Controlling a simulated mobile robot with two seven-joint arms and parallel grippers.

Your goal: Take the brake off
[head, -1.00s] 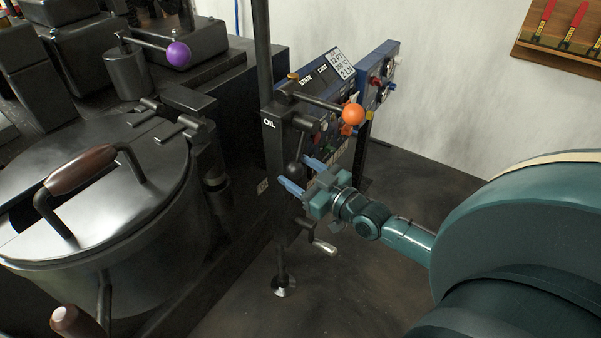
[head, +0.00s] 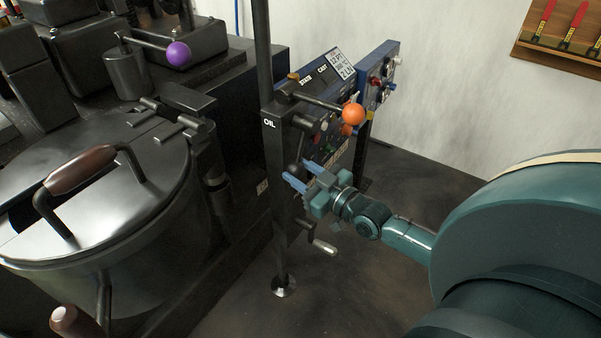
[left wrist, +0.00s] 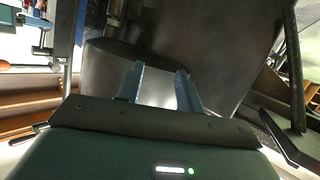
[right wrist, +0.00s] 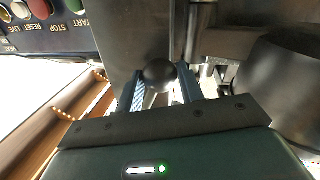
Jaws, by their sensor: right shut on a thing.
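A black lever with a round black knob hangs from the dark column marked OIL (head: 270,140). I take it for the brake lever, though no label on it can be read. My right gripper (head: 297,172) reaches it from the right, with its blue fingers shut on the black knob (right wrist: 158,72). The knob sits between the fingertips in the right wrist view. My left gripper (left wrist: 161,76) is out of the head view. In the left wrist view its fingers are apart with nothing between them, in front of a dark metal surface.
An orange-knobbed lever (head: 353,113) sticks out just above my right gripper. A small crank handle (head: 324,246) is below it. A blue panel with buttons (head: 378,85) stands behind. A round lidded pot (head: 120,215) and a purple-knobbed lever (head: 178,54) are at left.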

